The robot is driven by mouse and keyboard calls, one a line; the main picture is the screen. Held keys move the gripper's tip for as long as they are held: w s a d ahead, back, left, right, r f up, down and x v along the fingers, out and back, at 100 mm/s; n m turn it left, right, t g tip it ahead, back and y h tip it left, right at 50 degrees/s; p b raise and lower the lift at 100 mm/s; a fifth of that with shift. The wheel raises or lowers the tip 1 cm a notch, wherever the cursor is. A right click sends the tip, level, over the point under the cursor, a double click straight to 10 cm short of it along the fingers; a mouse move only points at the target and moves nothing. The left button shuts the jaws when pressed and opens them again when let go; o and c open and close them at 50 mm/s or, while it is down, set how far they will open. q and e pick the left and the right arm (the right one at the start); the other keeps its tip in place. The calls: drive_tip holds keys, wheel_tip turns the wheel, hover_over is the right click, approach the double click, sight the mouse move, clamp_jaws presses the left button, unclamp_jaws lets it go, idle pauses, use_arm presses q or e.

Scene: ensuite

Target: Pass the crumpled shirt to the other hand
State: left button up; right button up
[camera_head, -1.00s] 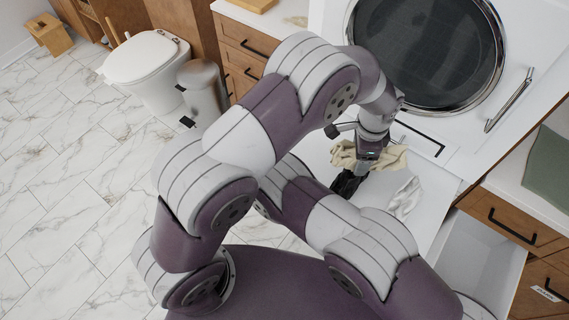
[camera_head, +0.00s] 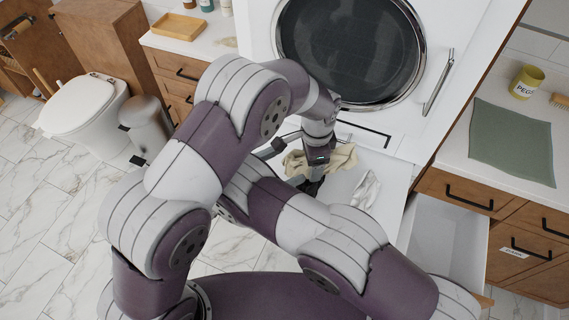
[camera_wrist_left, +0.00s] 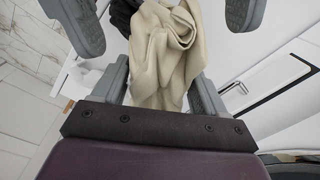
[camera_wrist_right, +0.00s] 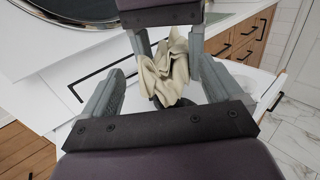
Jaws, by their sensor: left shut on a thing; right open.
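The crumpled shirt (camera_head: 342,158) is beige and bunched up. It hangs at my left gripper (camera_head: 318,158), in front of the dark round appliance door. In the left wrist view the shirt (camera_wrist_left: 160,55) lies between my left fingers, which are shut on it. My right gripper (camera_wrist_right: 165,80) is open, its fingers on either side of the shirt (camera_wrist_right: 165,72) with visible gaps. In the head view my right gripper is partly hidden by the left wrist and shirt. In the left wrist view its spread fingers show at the top.
The appliance door (camera_head: 350,50) is behind. A bin (camera_head: 146,125) stands at left.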

drive_tip(key=shift+w+d, duration=0.2)
drive_tip(key=shift+d, duration=0.1)
drive_tip(key=c, duration=1.3)
use_arm(q)
drive_tip(key=o, duration=1.2)
drive_tip(key=shift+c, duration=0.2)
drive_tip(key=shift+r, duration=0.1)
drive_tip(key=r, duration=1.1)
drive_tip(key=shift+s+r, duration=0.2)
drive_tip(key=shift+r, duration=0.2)
